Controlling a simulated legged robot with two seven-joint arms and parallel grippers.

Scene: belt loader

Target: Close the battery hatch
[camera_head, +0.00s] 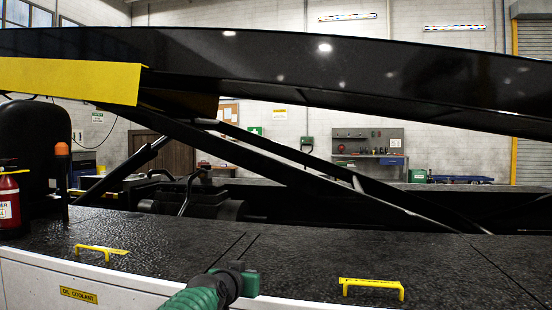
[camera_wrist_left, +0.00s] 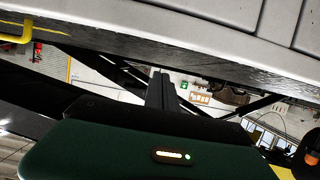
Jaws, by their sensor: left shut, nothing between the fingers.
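Two dark hatch panels lie level with the loader's deck in the head view. The left panel (camera_head: 150,232) has a yellow handle (camera_head: 103,251) and an "OIL-COOLANT" label below it. The right panel (camera_head: 330,262) has another yellow handle (camera_head: 372,286). No label marks the battery hatch here, so I cannot tell for certain which panel it is. My green and black left arm comes in at the bottom middle, between the handles. My left gripper shows in the left wrist view (camera_wrist_left: 160,78), shut and empty, apart from a yellow handle (camera_wrist_left: 18,34). My right gripper is not in view.
A black conveyor beam (camera_head: 330,75) and its slanted struts span the loader behind the deck. A red extinguisher (camera_head: 9,205) and an orange-topped post (camera_head: 62,170) stand at the left. The deck between the handles is clear apart from my arm.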

